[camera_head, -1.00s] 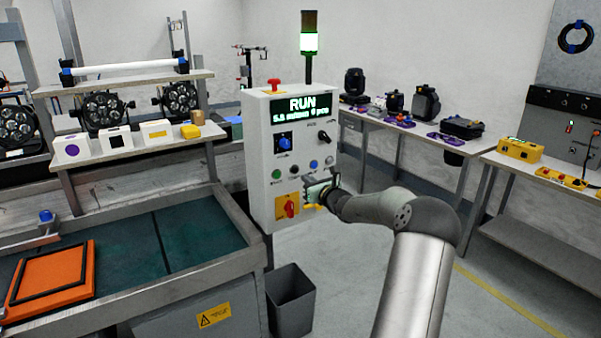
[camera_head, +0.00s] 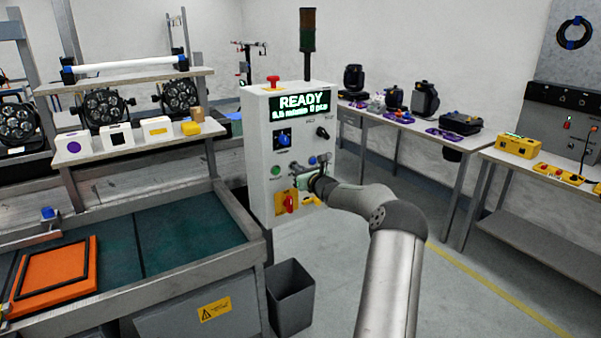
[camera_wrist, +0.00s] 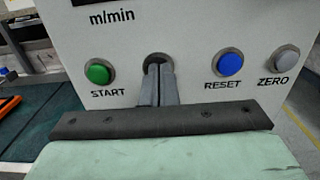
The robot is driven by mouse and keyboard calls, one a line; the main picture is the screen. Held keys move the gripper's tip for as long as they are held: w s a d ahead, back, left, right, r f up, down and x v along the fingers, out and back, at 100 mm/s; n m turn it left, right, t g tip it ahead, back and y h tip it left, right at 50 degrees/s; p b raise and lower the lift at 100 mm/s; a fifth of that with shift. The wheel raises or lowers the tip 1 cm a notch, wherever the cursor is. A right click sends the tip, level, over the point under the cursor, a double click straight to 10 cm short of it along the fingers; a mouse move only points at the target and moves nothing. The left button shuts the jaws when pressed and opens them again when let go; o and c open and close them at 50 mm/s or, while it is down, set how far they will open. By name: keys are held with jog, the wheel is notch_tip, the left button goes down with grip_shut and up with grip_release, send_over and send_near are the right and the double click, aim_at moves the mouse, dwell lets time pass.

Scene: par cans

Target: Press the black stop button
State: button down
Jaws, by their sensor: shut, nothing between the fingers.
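The white control box (camera_head: 262,148) stands right of the bench, with a lit display (camera_head: 301,102) reading READY. In the wrist view, the black stop button (camera_wrist: 157,58) sits between the green START button (camera_wrist: 99,72) and the blue RESET button (camera_wrist: 230,63). Only its upper rim shows; my fingers hide the rest and its label. My gripper (camera_wrist: 159,74) is shut and empty, with its fingertips at the button, seemingly touching it. In the head view, my gripper (camera_head: 297,172) is at the panel's lower half and hides the button.
A grey ZERO button (camera_wrist: 286,58) is right of RESET. A red rotary switch on a yellow plate (camera_head: 286,204) sits just below my gripper. A red mushroom button (camera_head: 273,80) and an unlit signal tower (camera_head: 307,40) are on top. A bin (camera_head: 291,300) stands below.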

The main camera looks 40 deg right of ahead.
jog(key=shift+w+a+r, duration=0.2)
jog(key=shift+w+r, duration=0.1)
jog(key=shift+r, duration=0.2)
jog(key=s+b, duration=0.5)
jog(key=s, duration=0.9)
jog(key=shift+s+a+f+b, duration=0.3)
jog(key=shift+f, duration=0.1)
